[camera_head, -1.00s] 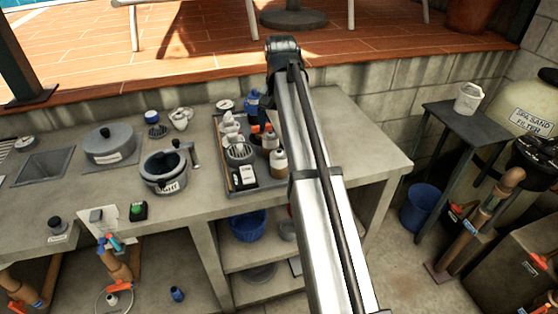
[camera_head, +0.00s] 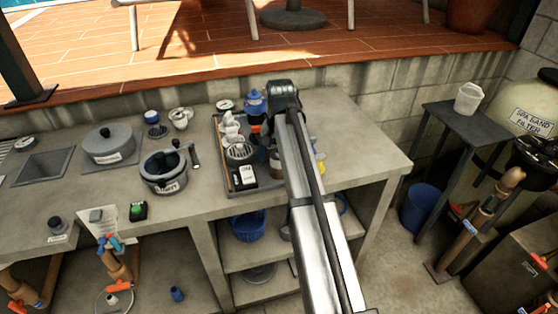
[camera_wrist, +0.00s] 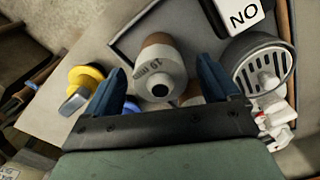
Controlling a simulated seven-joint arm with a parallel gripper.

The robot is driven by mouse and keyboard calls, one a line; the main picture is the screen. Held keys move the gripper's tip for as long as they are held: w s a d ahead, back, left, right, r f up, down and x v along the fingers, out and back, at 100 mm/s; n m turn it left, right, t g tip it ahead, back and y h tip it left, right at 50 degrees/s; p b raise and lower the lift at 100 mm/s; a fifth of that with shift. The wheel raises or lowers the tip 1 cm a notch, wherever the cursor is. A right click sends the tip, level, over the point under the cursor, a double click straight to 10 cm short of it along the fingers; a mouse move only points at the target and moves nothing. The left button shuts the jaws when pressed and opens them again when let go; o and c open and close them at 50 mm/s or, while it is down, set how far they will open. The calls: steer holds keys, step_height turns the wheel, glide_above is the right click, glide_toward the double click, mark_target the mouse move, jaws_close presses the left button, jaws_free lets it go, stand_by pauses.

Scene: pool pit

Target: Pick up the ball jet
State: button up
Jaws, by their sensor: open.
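In the wrist view, a rounded white piece (camera_wrist: 158,72) with a brown upper part, dark lettering and a dark round hole sits between my fingers; it may be the ball jet, but I cannot read its label surely. My gripper (camera_wrist: 163,68) is open, with one blue finger on each side of it. I cannot tell whether either finger touches it.
The dark tray (camera_head: 222,180) also holds a round grille (camera_wrist: 262,62), white fittings (camera_wrist: 276,118) and a black box with a white label (camera_head: 243,176). A yellow-ringed piece (camera_wrist: 86,80) lies left in the wrist view. A grey pot (camera_head: 163,172) stands left of the tray.

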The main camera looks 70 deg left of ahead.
steer(key=c, duration=1.1)
steer(key=shift+c, duration=0.2)
step_height(320, 180, up, 10)
steer(key=shift+r, duration=0.1)
stand_by(0.3)
